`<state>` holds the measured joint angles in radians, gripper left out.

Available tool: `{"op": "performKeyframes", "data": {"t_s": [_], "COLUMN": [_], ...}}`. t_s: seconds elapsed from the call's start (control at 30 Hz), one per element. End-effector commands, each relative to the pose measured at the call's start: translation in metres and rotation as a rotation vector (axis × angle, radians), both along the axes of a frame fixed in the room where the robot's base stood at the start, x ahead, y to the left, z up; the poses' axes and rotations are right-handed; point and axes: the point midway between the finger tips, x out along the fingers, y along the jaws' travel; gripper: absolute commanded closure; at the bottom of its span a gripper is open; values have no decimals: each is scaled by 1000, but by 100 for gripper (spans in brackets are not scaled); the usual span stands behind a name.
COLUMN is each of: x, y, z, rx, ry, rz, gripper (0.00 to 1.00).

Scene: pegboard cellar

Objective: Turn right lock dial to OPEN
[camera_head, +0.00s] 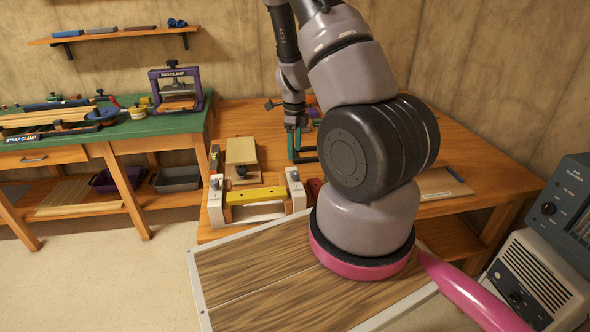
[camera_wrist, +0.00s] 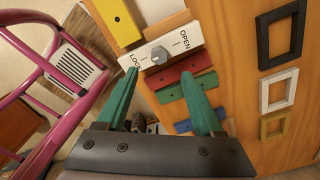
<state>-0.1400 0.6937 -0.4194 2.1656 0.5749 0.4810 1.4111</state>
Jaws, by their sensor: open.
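The right lock dial is a grey knob (camera_wrist: 159,55) on a white block (camera_wrist: 187,42) marked LOCK on one side and OPEN on the other. I cannot tell which mark it points to. In the head view, the right white block (camera_head: 295,194) stands at the right end of a yellow bar (camera_head: 256,195). My gripper (camera_wrist: 159,77) is open and empty. Its two green fingers point toward the white block, with the knob beyond the gap between their tips. In the head view my gripper (camera_head: 294,140) is above the table, behind the lock fixture.
A left white block (camera_head: 216,203) holds the bar's other end. Red (camera_wrist: 180,71), green (camera_wrist: 188,93) and other coloured blocks lie beside the right block. Black (camera_wrist: 281,33), white (camera_wrist: 279,90) and yellow frames lie on the wooden table (camera_head: 240,120).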

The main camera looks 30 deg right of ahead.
Motion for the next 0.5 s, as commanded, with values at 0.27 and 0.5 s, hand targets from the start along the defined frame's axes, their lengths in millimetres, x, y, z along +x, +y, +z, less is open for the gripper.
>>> {"op": "performKeyframes", "data": {"t_s": [0.27, 0.5], "x": [-1, -1], "y": [0, 0], "z": [-55, -82], "rx": [2, 1], "ry": [3, 1], "rz": [-1, 2], "gripper": [31, 31]}}
